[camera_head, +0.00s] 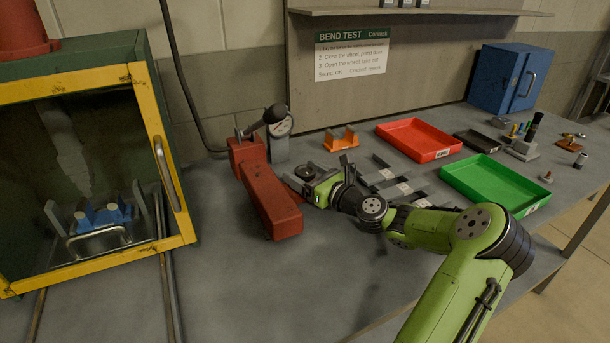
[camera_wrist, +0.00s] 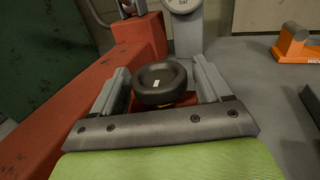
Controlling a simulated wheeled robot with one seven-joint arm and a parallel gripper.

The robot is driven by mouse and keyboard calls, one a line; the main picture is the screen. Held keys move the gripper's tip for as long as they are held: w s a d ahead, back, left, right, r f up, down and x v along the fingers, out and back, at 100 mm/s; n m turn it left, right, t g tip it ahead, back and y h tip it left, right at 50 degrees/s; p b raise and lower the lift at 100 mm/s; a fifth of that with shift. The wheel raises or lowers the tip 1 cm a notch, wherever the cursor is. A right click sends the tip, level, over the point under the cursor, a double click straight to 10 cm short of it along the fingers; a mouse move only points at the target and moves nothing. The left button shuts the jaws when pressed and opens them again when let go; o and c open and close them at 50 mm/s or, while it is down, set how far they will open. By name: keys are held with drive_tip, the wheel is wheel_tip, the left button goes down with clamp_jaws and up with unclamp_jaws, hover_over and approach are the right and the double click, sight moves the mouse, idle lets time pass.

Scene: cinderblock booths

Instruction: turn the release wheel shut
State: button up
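The release wheel (camera_wrist: 160,82) is a round black knob with a dished top and a small pale mark, beside the red pump body (camera_head: 266,190). A bit of yellow shows under its rim. In the wrist view my gripper (camera_wrist: 160,70) has its two grey fingers on either side of the wheel, with narrow gaps visible, so it looks open around it. In the head view my gripper (camera_head: 304,184) reaches in from the right to the pump's side; the wheel is small and dark there and partly hidden.
A pump handle and gauge (camera_head: 280,125) stand at the pump's back end. A yellow-framed press cabinet (camera_head: 150,100) is at left. An orange bracket (camera_head: 341,139), grey bars (camera_head: 400,188), a red tray (camera_head: 419,139) and a green tray (camera_head: 495,183) lie to the right. Bare bench lies in front.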

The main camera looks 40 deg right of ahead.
drive_tip(key=c, duration=0.8)
drive_tip(key=shift+r+m+h+p, duration=0.15)
drive_tip(key=shift+m+h+p, duration=0.25)
drive_tip(key=shift+h+p, duration=0.25)
drive_tip(key=shift+f+m+h+p, duration=0.2)
drive_tip(key=shift+m+h+p, duration=0.2)
drive_tip(key=shift+h, duration=0.15)
drive_tip(key=o, duration=1)
drive_tip(key=shift+c, duration=0.2)
drive_tip(key=s+p, duration=0.1)
drive_tip(key=s, duration=0.4)
drive_tip(key=s+a+p, duration=0.1)
drive_tip(key=s, duration=0.9)
drive_tip(key=shift+s+a+p, duration=0.3)
drive_tip(key=shift+s+p, duration=0.05)
drive_tip(key=shift+p, duration=0.05)
